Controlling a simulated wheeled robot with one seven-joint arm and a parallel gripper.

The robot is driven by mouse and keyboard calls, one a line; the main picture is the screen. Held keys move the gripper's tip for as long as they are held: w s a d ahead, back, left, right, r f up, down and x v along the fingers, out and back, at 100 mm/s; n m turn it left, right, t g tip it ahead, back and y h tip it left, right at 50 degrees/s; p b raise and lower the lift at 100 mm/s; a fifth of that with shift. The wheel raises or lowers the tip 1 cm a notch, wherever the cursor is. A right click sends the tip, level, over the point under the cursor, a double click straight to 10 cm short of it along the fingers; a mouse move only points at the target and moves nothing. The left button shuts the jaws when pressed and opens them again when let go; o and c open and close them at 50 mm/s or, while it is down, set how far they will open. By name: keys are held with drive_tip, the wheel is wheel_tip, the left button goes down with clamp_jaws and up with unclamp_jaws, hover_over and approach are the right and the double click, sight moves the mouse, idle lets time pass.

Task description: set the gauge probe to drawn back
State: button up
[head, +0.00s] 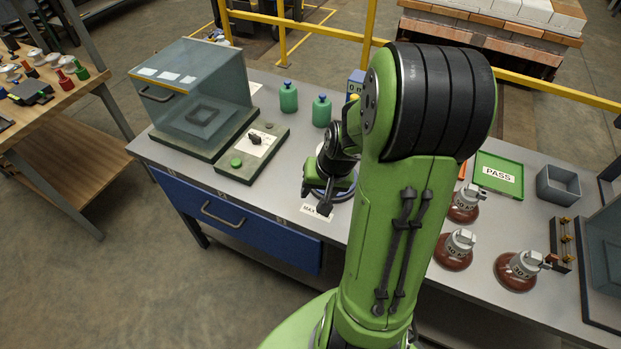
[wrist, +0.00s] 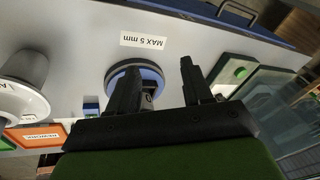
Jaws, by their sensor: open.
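The gauge stands on the grey bench beside the "MAX 5 mm" label; its round, blue-rimmed base shows in the wrist view (wrist: 154,74). A dark part of the gauge shows between my fingers, but its probe cannot be made out clearly. In the head view my gripper hides most of the gauge. My gripper (wrist: 160,78) is open, with one finger in front of the gauge base and the other to its right over bare bench. In the head view my gripper (head: 316,197) is low over the bench, above the label (head: 316,212).
A clear-covered box (head: 192,95) and a panel with a green button (head: 237,163) stand left. Green bottles (head: 289,97) stand behind. Brown-based insulators (head: 453,262), a green PASS tray (head: 481,185) and a grey bin (head: 559,187) are right. A blue drawer (head: 240,222) is below.

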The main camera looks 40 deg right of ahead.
drive_tip(key=s+a+r+n+t+h+b, duration=0.1)
drive_tip(key=a+r+n+h, duration=0.2)
drive_tip(key=r+n, duration=0.6)
drive_tip(key=shift+s+a+r+b, duration=0.15)
drive_tip(key=shift+s+a+b, duration=0.15)
drive_tip(key=shift+s+b, duration=0.1)
